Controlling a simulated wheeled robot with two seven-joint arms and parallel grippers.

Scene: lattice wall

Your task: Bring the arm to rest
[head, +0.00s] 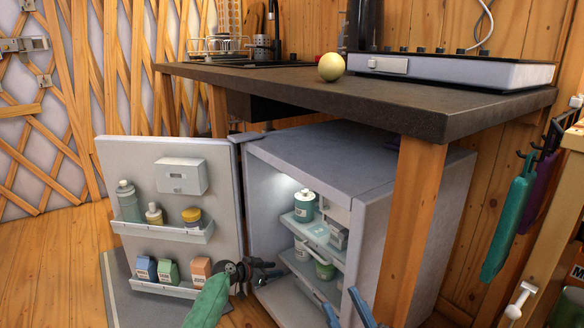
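My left gripper (272,269) is dark, at the end of a green arm link that comes up from the bottom edge. It is in front of the open fridge (362,213), near the inner edge of the fridge door (215,258). Its two small fingers look apart, with nothing visible between them. My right gripper (346,304) shows only as two blue fingers at the bottom edge, in front of the lower fridge opening. They are spread apart and look empty. The rest of the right arm is out of frame.
The open door holds bottles, jars and cartons (167,270). Fridge shelves hold a teal jar (304,206) and several containers. A dark counter (300,83) above carries a pale ball (331,67) and a stove (450,70). A wooden post (411,225) stands at right.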

